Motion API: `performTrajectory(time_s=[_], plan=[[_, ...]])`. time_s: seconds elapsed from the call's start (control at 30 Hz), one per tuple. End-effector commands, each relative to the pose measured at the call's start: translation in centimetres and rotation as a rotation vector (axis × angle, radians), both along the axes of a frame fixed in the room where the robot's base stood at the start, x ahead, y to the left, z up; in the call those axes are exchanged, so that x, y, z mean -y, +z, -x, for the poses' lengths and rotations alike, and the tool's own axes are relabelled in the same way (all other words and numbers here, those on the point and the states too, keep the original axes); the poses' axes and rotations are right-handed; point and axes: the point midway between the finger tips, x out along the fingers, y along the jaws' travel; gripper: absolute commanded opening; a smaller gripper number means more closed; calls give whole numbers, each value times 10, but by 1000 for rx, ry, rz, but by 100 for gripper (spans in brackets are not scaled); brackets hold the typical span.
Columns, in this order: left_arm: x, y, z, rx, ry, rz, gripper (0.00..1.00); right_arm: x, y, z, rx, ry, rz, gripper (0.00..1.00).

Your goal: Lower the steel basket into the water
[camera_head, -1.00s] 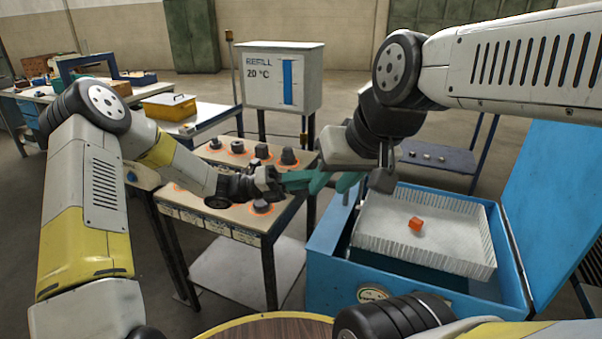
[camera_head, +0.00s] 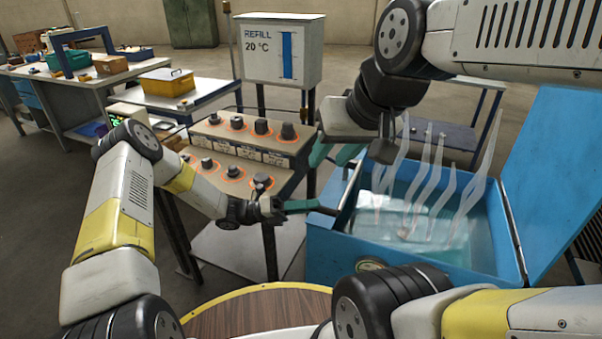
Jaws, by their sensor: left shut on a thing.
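The blue quench tank (camera_head: 400,257) stands at the right with its lid open. Water (camera_head: 470,236) shows inside it, and white vapour rises in wavy plumes. The steel basket (camera_head: 395,228) is only a pale, blurred shape under the surface. The orange block is not clearly visible. My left gripper (camera_head: 277,206) is shut on a teal lever handle (camera_head: 300,205) at the tank's left side, and the handle lies about level. My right gripper (camera_head: 367,144) hangs by the tank's back left edge. Teal bars (camera_head: 350,155) show beside it; its finger opening is unclear.
A bench with several dark knobs or weights (camera_head: 261,127) stands left of the tank. Behind it is a refill gauge box (camera_head: 280,55). A yellow box (camera_head: 168,88) sits on a table further left. A round wooden top (camera_head: 245,312) is in the foreground.

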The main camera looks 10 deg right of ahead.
Motion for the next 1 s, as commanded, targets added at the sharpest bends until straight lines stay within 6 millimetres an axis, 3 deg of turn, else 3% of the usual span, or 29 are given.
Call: performTrajectory(time_s=[0.1, 0.3, 0.87, 0.9, 1.0], plan=[[0, -27, 1, -4, -1, -6, 0, 0, 0, 0, 0, 0, 0, 36], [-1, -52, 1, -1, -1, -6, 0, 0, 0, 0, 0, 0, 0, 36], [-1, -66, 1, -3, 1, -12, 0, 0, 0, 0, 0, 0, 0, 36], [-1, -67, 1, -4, 0, -12, 22, 0, 0, 0, 0, 0, 0, 36], [-1, -65, 1, -3, 1, -9, 41, 0, 0, 0, 0, 0, 0, 36]])
